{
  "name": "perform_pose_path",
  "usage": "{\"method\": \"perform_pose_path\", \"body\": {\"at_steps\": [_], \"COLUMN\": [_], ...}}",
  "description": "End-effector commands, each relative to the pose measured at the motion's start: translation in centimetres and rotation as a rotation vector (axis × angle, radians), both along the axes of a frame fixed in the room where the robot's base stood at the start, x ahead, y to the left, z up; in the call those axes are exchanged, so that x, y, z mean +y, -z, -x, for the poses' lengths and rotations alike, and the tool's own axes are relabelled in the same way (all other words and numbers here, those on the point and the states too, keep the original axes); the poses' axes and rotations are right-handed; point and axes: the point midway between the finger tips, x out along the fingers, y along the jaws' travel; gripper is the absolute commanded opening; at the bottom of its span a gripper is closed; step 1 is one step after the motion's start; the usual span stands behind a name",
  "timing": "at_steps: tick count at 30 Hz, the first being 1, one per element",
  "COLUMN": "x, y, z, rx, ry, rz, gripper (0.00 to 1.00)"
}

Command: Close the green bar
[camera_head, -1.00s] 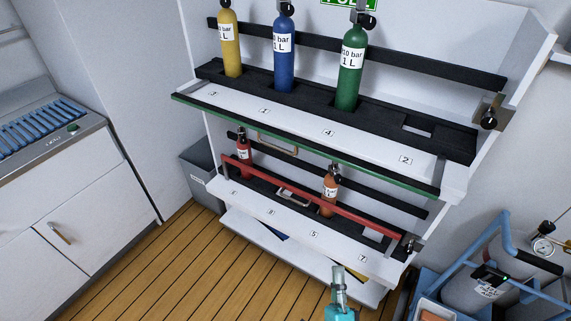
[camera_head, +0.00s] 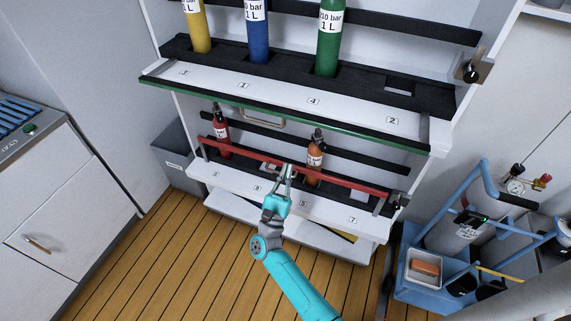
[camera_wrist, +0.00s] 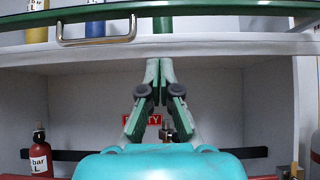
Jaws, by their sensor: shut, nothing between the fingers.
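The green bar (camera_head: 350,130) runs along the front edge of the upper shelf, below the feet of the cylinders. It is down, not across them. Its metal handle (camera_head: 262,121) hangs under it. In the wrist view the green bar (camera_wrist: 215,17) crosses the top, with the handle (camera_wrist: 97,40) at upper left. My gripper (camera_head: 288,168) is shut and empty, in front of the lower shelf and below the bar. In the wrist view my gripper (camera_wrist: 160,65) points up, its tips below the bar and right of the handle, apart from both.
Yellow (camera_head: 197,28), blue (camera_head: 257,35) and green (camera_head: 329,40) cylinders stand on the upper shelf. A red bar (camera_head: 345,181) crosses in front of the red (camera_head: 222,138) and orange (camera_head: 315,160) cylinders below. A blue cart (camera_head: 420,285) stands at right. The wooden floor at left is clear.

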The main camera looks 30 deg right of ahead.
Motion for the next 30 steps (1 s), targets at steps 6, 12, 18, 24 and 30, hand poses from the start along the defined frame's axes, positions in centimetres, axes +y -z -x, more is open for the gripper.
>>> {"method": "perform_pose_path", "body": {"at_steps": [6,12,18,24,30], "x": [-2.5,-4.7,-4.8,-4.8,-4.8], "y": [-2.9,-5.4,-8.0,-9.2,-9.4], "z": [-1.7,-3.3,-3.4,-3.4,-3.4], "rx": [-0.002,-0.001,0.001,0.002,0.003], "ry": [0.003,0.004,0.001,0.001,0.001], "rz": [0.001,0.002,0.002,0.002,0.003], "gripper": [0.00,0.00,0.00,0.00,0.00]}}
